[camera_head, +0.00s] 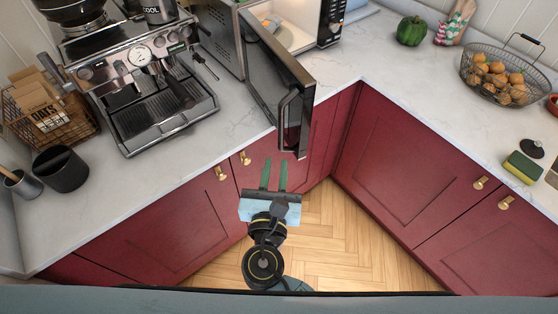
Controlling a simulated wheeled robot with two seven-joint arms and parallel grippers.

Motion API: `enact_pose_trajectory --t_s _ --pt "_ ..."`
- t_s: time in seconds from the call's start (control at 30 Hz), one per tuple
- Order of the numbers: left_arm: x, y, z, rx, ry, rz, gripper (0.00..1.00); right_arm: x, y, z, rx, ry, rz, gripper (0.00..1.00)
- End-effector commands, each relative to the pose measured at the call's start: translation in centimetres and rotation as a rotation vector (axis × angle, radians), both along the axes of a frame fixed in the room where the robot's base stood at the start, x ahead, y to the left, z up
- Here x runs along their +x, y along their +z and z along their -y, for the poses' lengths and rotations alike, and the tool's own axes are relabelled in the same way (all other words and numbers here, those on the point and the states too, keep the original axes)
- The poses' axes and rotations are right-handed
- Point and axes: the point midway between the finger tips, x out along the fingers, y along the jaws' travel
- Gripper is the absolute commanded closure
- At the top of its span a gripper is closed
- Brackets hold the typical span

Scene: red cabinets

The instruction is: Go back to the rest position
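My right gripper (275,166) is in the lower middle of the head view, in front of the red cabinets. Its two green fingers point away from me, side by side with a gap between them. It is open and nothing shows between the fingers. It is below the counter's front edge and holds nothing that I can see. My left gripper is not in view.
A microwave (222,35) stands on the counter with its door (277,80) swung open toward me, above my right gripper. A coffee machine (135,75) stands left. A wire fruit basket (497,75), green pepper (411,31) and sponge (522,168) are right. Wooden floor (345,240) is clear.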

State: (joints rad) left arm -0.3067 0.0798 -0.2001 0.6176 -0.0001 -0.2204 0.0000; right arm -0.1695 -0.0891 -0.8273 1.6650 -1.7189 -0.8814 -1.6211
Motion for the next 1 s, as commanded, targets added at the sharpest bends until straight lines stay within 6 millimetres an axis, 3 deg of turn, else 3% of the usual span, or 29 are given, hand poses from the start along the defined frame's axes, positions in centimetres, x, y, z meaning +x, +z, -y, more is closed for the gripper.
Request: enact_pose_trajectory --t_s 0.67,0.77,0.83,1.0 --pt "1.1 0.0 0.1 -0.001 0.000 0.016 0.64 -0.2 -0.4 0.0 0.005 0.003 -0.007 0.81" --pt "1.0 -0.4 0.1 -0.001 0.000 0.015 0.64 -0.1 -2.8 0.3 0.043 0.008 -0.055 0.81" --pt "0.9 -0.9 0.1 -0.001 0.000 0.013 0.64 -0.2 -6.1 0.8 0.104 0.010 -0.123 0.81" --pt "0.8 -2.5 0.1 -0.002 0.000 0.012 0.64 -1.6 -17.7 3.3 0.358 -0.039 -0.369 0.81"
